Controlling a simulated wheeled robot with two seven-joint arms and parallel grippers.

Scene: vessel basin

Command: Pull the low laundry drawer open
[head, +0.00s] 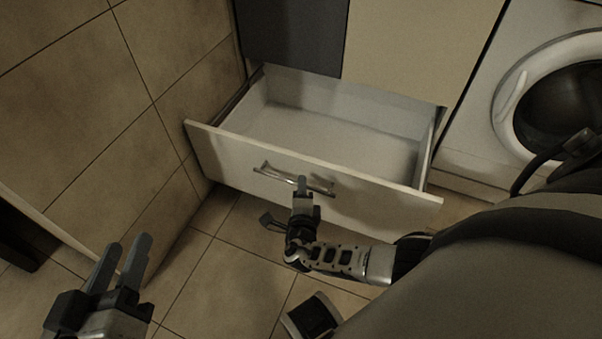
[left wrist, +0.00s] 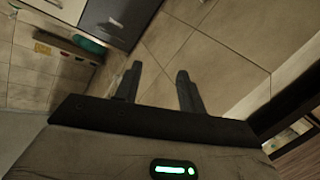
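The low laundry drawer (head: 320,188) has a pale front and stands pulled well out of its cabinet. Its white inside (head: 325,140) looks empty. A metal bar handle (head: 275,174) runs across the front. My right gripper (head: 302,184) is at the middle of this handle, its narrow fingers on the bar; the finger on the far side is hidden. My left gripper (head: 124,258) is open and empty at the lower left, away from the drawer. Its two spread fingers also show in the left wrist view (left wrist: 158,82) over the tiles.
A washing machine (head: 465,130) with a round door stands right of the cabinet. A dark panel (head: 290,35) and a beige panel (head: 420,45) are above the drawer. A tiled wall (head: 75,90) is close on the left.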

